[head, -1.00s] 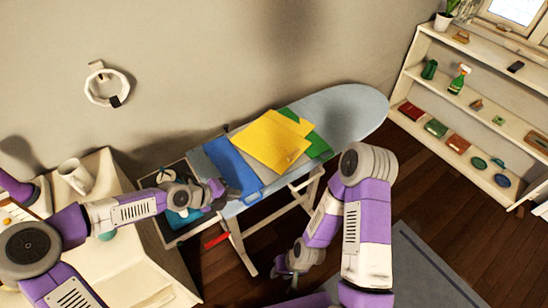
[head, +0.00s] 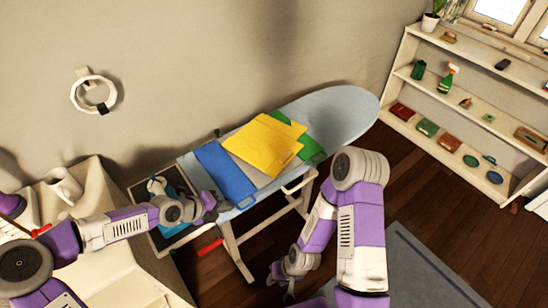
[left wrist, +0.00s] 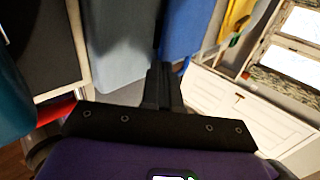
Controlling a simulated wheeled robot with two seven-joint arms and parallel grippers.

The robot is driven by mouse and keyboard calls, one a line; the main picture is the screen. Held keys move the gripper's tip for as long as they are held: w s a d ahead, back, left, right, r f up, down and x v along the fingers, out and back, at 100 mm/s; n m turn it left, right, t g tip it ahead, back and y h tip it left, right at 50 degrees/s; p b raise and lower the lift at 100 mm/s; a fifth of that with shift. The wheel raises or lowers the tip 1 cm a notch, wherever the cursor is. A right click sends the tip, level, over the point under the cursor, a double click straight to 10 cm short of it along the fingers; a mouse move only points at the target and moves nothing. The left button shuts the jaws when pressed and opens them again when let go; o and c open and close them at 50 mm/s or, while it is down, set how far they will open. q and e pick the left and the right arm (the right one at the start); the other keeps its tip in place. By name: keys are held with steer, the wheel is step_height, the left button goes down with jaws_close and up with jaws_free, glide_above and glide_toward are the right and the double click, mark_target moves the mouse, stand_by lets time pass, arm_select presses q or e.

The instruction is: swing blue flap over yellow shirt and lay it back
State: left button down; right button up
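The yellow shirt (head: 262,145) lies folded flat on the ironing board, over a grey cloth layer (head: 272,180) and partly over a green piece (head: 310,148). The blue flap (head: 222,172) lies flat on the left side of the board, extending left from the yellow shirt to the front edge. My left gripper (head: 213,204) is at the board's front left edge, beside the blue flap's near end. In the left wrist view its fingers (left wrist: 165,82) look closed together, with blue cloth (left wrist: 188,28) just beyond them; contact is unclear. My right gripper (head: 284,278) hangs low before the board, its fingers unclear.
The ironing board (head: 335,108) has bare room at its right end. A dark-framed tray (head: 142,192) with teal cloth is left of it. A white counter (head: 125,262) with a mug (head: 62,185) stands at the left. A white shelf (head: 440,105) holds several items at the right.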

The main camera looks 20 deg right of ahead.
arm_select(q)
step_height(320, 180, up, 10)
steer(key=p, duration=0.2)
steer(key=shift+p, duration=0.4)
